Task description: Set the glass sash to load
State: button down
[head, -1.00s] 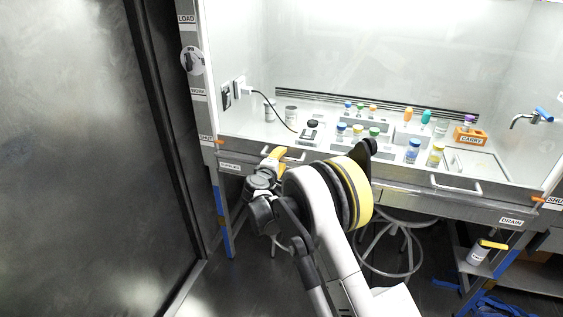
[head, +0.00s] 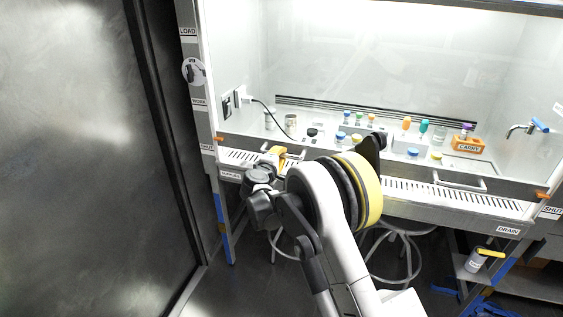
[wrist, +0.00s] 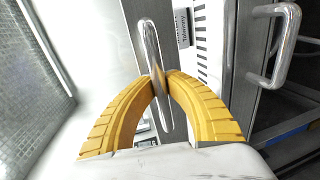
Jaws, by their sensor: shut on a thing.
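The glass sash (head: 410,169) is a clear pane with a grey bottom rail and two metal handles, low across the front of the hood. Its orange side marker (head: 219,139) sits a little above the SHUT label (head: 207,148), well below the WORK label (head: 199,102) and LOAD label (head: 188,31). My gripper (head: 277,152) is at the left sash handle. In the wrist view its yellow fingers (wrist: 161,82) are closed around the metal handle (wrist: 149,45). My arm hides part of the rail.
Vials and bottles with coloured caps stand inside the hood behind the glass, beside an orange CARRY rack (head: 468,145). The slotted front grille (head: 410,188) lies below the rail. A dark door panel (head: 80,150) stands at left; a stool (head: 392,250) is underneath.

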notch_tip(320, 180, up, 39)
jog(key=p, duration=1.8)
jog(key=shift+r, duration=0.15)
jog(key=c, duration=1.4)
grip_release()
jog(key=shift+s, duration=0.1)
jog(key=v, duration=1.2)
